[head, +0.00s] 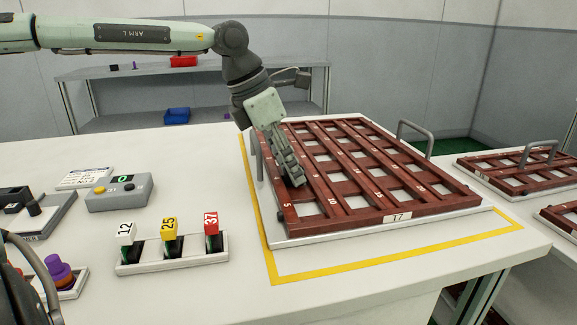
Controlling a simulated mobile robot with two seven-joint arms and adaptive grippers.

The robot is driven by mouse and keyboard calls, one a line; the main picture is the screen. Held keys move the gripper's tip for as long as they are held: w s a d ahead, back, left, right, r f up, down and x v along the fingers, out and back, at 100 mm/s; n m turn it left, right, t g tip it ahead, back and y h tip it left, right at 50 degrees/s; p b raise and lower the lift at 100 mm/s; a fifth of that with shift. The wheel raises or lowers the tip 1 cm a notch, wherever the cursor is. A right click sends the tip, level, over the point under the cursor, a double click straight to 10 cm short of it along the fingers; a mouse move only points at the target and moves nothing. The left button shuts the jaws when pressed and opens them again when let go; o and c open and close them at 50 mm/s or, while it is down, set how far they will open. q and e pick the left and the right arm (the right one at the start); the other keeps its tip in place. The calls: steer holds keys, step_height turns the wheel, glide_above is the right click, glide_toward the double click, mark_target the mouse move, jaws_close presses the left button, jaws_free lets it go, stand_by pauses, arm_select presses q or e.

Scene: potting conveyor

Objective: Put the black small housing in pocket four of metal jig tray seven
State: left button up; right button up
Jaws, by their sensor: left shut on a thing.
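The metal jig tray (393,217) is a red-brown grid of square pockets on a pale base, with a front label that reads like T7. Small pocket numbers show on its bars, with 5 at the near left corner. My left gripper (297,180) points down at the left column, just behind the pocket by the 5. It is shut on a small dark thing, taken as the black small housing, which the fingers almost wholly hide. I cannot tell whether it is inside the pocket or just above it. My right gripper is not in view.
A white rack (173,254) with tags 12, 25 and 37 stands left of the tray. A grey box with a green display (119,192) is behind it. Yellow tape (396,263) borders the tray. The tray's handles (416,128) stick up. More brown trays (518,169) are at right.

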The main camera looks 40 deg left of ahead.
arm_select(q)
steer(key=o, duration=0.6)
steer(key=shift+s+f, duration=0.3)
steer(key=shift+f, duration=0.3)
steer(key=shift+o, duration=1)
steer(key=shift+f, duration=0.1)
steer(key=shift+w, duration=0.15)
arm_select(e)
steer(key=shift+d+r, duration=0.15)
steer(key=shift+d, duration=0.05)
arm_select(q)
steer(key=shift+r, duration=0.2)
steer(key=shift+r+p, duration=0.65)
steer(key=shift+p, duration=0.25)
steer(key=v, duration=1.2)
steer(key=shift+w, duration=0.25)
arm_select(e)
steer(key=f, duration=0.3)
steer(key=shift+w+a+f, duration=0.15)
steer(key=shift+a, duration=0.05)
